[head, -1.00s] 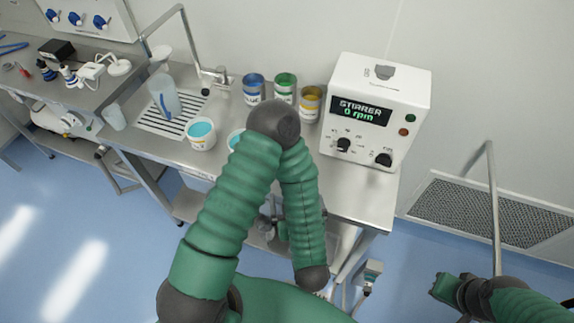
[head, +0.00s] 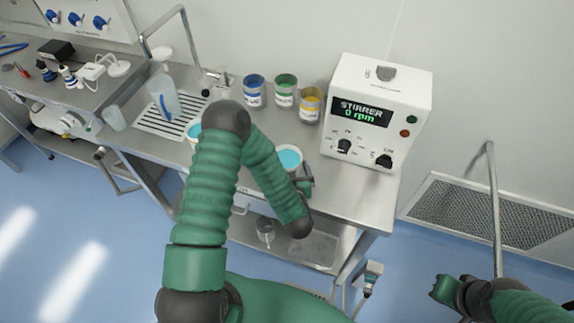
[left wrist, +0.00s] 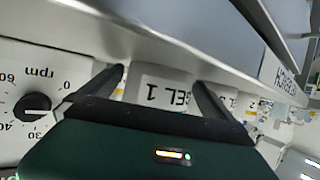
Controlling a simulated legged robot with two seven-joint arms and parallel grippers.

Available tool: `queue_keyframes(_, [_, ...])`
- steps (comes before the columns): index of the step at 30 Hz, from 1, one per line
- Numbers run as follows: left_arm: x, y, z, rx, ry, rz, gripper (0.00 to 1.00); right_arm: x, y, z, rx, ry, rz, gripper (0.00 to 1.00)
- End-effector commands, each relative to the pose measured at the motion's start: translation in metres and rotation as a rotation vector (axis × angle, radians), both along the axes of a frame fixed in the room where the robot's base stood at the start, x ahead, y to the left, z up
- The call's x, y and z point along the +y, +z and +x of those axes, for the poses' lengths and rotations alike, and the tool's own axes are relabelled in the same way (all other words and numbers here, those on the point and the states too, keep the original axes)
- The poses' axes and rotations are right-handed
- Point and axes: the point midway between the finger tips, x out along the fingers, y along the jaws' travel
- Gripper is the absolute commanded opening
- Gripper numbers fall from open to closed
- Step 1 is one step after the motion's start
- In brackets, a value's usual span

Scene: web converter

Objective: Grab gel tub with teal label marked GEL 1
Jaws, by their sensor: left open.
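A white tub with teal contents (head: 290,157) stands on the steel bench in the head view, partly hidden by my left arm. In the left wrist view, a white tub face (left wrist: 160,84) with partly covered dark lettering ending in "EL 1" shows between my fingers. No teal on its label can be made out there. My left gripper (head: 305,183) is open beside the tub; it also shows in the left wrist view (left wrist: 160,92), its fingers on either side of the lettering. Contact cannot be told. My right gripper (head: 445,289) is far from the bench at the lower right.
Another teal-topped tub (head: 194,131) is mostly behind my left arm. The stirrer (head: 376,110) stands right of the tub, its knob (left wrist: 33,106) close in the left wrist view. Blue (head: 254,91), green (head: 285,91) and yellow (head: 310,104) cans stand behind.

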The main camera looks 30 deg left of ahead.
Motion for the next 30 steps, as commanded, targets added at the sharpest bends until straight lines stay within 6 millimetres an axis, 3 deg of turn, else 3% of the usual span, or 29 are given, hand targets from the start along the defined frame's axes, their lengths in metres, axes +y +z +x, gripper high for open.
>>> queue_keyframes(2, [-0.0005,0.0002,0.0000,0.000,0.000,0.000,0.92,0.0000,-0.0001,-0.0001,0.000,0.000,0.000,0.00])
queue_keyframes(18, [-0.0005,0.0005,-0.0001,-0.001,0.000,0.001,0.21,0.0000,-0.0001,-0.0001,0.000,0.000,0.000,0.00])
queue_keyframes(30, [0.0015,0.0093,0.0030,-0.004,-0.001,0.003,0.20,0.0000,0.0075,0.0000,0.000,0.000,0.000,0.00])
